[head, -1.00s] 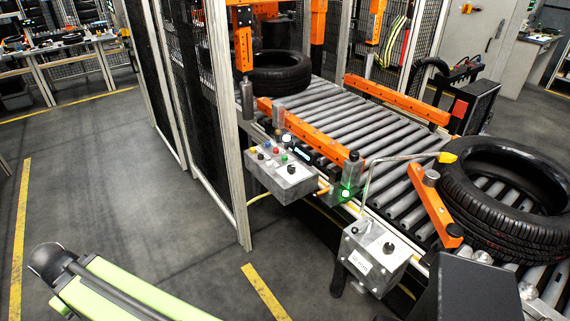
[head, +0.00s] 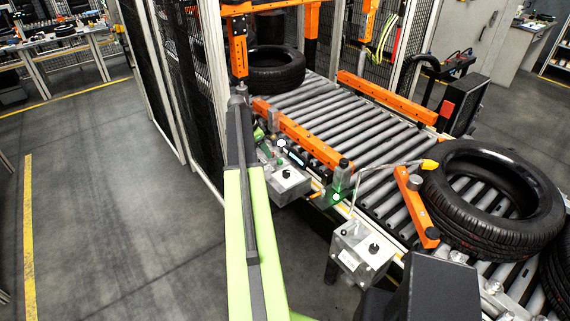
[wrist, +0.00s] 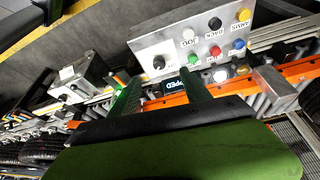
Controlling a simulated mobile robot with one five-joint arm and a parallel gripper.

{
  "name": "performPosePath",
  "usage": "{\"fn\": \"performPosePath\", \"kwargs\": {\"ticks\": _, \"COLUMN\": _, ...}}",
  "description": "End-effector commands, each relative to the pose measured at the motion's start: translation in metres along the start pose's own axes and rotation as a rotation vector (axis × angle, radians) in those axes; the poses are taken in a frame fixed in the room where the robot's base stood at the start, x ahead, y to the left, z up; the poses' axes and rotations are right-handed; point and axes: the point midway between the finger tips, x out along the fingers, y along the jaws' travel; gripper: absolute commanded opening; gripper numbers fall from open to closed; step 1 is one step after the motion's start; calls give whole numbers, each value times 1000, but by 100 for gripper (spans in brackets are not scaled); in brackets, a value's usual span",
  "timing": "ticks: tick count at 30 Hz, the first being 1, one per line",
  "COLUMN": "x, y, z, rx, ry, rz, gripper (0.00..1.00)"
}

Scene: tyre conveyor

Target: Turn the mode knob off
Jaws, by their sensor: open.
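A grey control box (head: 290,187) is fixed at the conveyor's near side. Its black knob (head: 286,173) shows in the head view, while my arm hides much of its button side. In the wrist view the box's panel (wrist: 172,45) carries this black knob (wrist: 158,62) and several coloured buttons with labels such as JOG and BACK. No mode label is readable. My gripper (wrist: 160,76) is open, its two green fingers apart and pointing at the panel's lower edge near the knob. I cannot tell if they touch anything. In the head view my gripper (head: 268,138) is partly hidden.
The roller conveyor (head: 335,115) has orange rails (head: 300,135). Tyres lie at its far end (head: 274,72) and right (head: 492,200). A mesh fence (head: 165,90) stands left; floor there is clear.

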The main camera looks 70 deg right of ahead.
Motion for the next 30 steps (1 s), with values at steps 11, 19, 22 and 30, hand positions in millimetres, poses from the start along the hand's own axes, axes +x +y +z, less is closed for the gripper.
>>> {"fn": "performPosePath", "kwargs": {"ticks": 11, "x": 17, "y": 6, "z": -27, "rx": 70, "ry": 11, "rz": 13, "gripper": 56}}
{"fn": "performPosePath", "kwargs": {"ticks": 19, "x": 66, "y": 6, "z": -24, "rx": 69, "ry": 11, "rz": 13, "gripper": 56}}
{"fn": "performPosePath", "kwargs": {"ticks": 22, "x": 90, "y": 6, "z": -24, "rx": 70, "ry": 10, "rz": 13, "gripper": 56}}
{"fn": "performPosePath", "kwargs": {"ticks": 30, "x": 150, "y": 7, "z": -25, "rx": 69, "ry": 10, "rz": 12, "gripper": 56}}
